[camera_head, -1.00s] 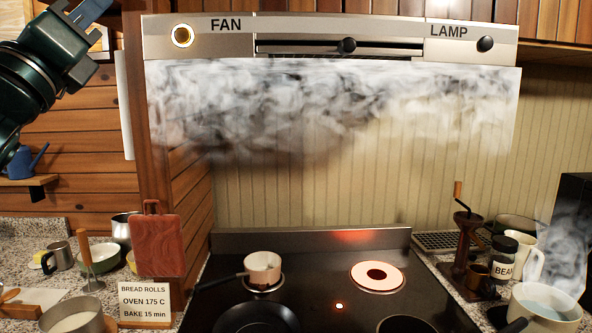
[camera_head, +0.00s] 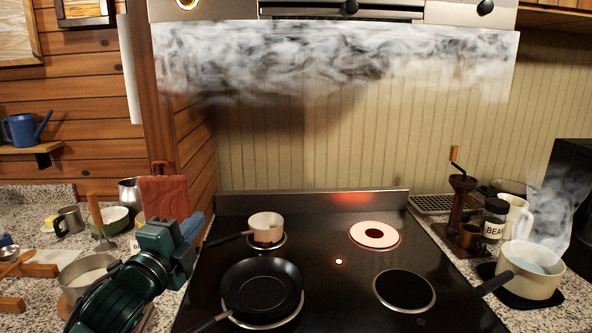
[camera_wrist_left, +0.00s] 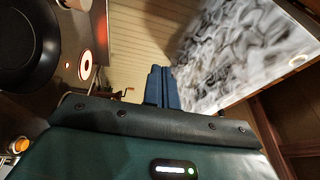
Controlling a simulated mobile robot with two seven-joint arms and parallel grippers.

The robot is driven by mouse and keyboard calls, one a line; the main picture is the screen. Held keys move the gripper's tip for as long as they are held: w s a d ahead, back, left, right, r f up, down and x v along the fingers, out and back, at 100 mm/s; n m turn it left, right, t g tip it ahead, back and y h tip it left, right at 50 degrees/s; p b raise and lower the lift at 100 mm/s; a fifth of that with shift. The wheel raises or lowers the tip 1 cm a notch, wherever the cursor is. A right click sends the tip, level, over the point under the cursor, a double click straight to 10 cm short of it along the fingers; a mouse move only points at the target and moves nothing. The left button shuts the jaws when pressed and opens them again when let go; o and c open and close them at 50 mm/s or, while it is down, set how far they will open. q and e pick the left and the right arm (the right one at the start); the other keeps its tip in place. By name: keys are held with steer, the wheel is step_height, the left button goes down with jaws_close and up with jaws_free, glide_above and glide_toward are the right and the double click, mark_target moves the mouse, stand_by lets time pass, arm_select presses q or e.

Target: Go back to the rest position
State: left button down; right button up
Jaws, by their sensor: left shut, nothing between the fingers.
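My left gripper (camera_head: 194,226) is low at the left edge of the cooktop, in front of the red cutting board. Its blue fingers are together and hold nothing; they also show closed in the left wrist view (camera_wrist_left: 161,87). The dark green arm comes in from the lower left of the head view and covers part of the counter. The sign by the cutting board is now hidden behind it. My right gripper is not in view.
The cooktop (camera_head: 340,290) holds a black pan (camera_head: 262,286) and a small white saucepan (camera_head: 266,227). One burner (camera_head: 374,234) glows. A steaming white pot (camera_head: 532,268) stands at right. Smoke (camera_head: 330,60) hangs under the hood (camera_head: 225,12). A steel pot (camera_head: 80,272) is left of the arm.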

arm_select(q)
steer(key=s+d+f+n+g+y, duration=0.15)
steer(key=s+f+n, duration=0.35)
steer(key=f, duration=0.7)
steer(key=s+d+f+n+g, duration=0.1)
steer(key=s+f+n+g, duration=0.3)
steer(key=f, duration=0.9)
steer(key=s+f+n+g, duration=0.3)
steer(key=s+f+n, duration=0.5)
steer(key=s+f, duration=0.6)
steer(key=s+y, duration=0.1)
steer(key=s, duration=0.3)
steer(key=shift+s+d+f+n, duration=0.15)
steer(key=shift+s+f+n, duration=0.15)
steer(key=shift+s+n, duration=0.1)
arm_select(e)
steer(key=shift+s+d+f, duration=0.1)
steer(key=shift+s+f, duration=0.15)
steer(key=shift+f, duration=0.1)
arm_select(q)
steer(key=shift+w, duration=0.1)
